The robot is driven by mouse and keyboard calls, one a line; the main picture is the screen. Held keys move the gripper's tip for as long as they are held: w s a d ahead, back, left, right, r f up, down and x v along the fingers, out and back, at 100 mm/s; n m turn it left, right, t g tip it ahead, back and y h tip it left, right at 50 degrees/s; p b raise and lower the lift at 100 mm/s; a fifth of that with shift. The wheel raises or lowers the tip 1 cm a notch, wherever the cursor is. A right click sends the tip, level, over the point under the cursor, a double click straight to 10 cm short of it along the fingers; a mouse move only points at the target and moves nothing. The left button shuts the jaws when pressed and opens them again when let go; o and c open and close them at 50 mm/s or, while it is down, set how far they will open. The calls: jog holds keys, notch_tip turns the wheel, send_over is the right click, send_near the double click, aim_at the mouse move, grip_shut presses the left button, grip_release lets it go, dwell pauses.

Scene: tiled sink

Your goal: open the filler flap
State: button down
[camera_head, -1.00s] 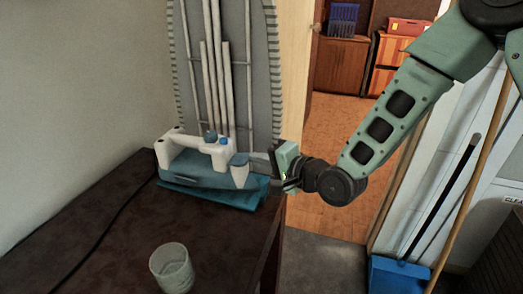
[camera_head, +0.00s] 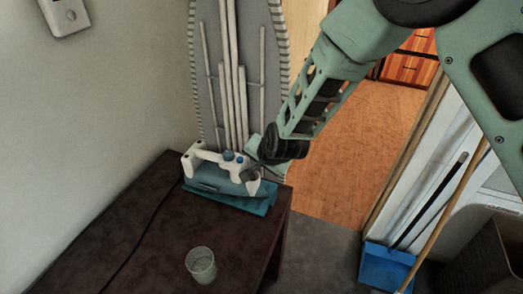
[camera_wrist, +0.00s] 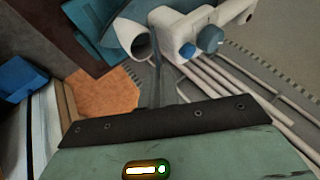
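A white and blue steam iron (camera_head: 208,176) with blue buttons rests on a blue pad (camera_head: 262,203) on the dark table. Its front end has a white round-mouthed part (camera_head: 249,185), which also shows in the wrist view (camera_wrist: 141,42). I cannot make out the filler flap clearly as a separate piece. The iron's blue buttons (camera_wrist: 208,40) show in the wrist view. My gripper (camera_head: 251,173) is at the front end of the iron, very close to the white part. Contact cannot be judged. Its fingers are mostly hidden, so their opening does not show.
An ironing board (camera_head: 238,60) leans upright behind the iron. A blue dustpan (camera_head: 386,267) and a broom are at the right. The floor between is clear.

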jog(key=shift+w+a+r+n+g+h+p, duration=0.2)
jog(key=shift+a+r+h+p, duration=0.3)
jog(key=shift+p, duration=1.45)
jog(key=shift+w+a+r+n+g+h+p, duration=0.1)
jog(key=shift+a+r+g+h+p, duration=0.4)
jog(key=shift+p, duration=1.45)
jog(key=p, duration=0.1)
jog(key=h+p, duration=0.1)
jog(key=p, duration=0.1)
jog(key=shift+w+a+f, duration=0.15)
jog(key=shift+a+f, duration=0.05)
jog(key=shift+f, duration=0.15)
jog(key=shift+f+p, duration=0.1)
jog(key=shift+p, duration=0.4)
